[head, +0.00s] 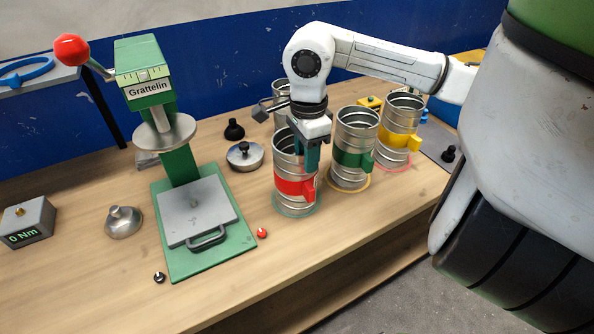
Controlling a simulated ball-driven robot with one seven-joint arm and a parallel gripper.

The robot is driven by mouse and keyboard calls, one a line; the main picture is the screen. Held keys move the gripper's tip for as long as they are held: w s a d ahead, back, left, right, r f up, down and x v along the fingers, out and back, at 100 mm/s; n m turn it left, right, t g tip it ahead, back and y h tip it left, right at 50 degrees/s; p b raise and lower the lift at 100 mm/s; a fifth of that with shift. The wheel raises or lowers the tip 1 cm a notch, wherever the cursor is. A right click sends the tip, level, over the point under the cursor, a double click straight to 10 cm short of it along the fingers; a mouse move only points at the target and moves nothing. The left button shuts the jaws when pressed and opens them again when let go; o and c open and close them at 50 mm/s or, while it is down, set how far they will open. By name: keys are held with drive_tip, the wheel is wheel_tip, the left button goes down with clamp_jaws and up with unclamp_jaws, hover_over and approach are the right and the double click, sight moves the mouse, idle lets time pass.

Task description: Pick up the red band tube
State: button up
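The red band tube (284,167) is a ribbed metal spiral duct with a red band and a red clip low on its side. It stands upright on the wooden bench, inside a teal ring (298,213) marked on the bench top. My gripper (306,163) points down at the tube's upper right rim, with dark teal fingers overlapping the rim in the head view. One finger shows in front of the tube's right side. The other is mostly hidden, so I cannot tell whether they grip the wall.
Tubes with a green band (352,157) and a yellow band (399,138) stand close to the right; another metal tube (281,92) is behind my gripper. A green press (190,200) with a red-knobbed lever stands left. The bench's front edge is clear.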

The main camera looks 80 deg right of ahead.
sight(299, 177)
drive_tip(key=shift+f, duration=1.45)
clamp_jaws()
idle(0.3)
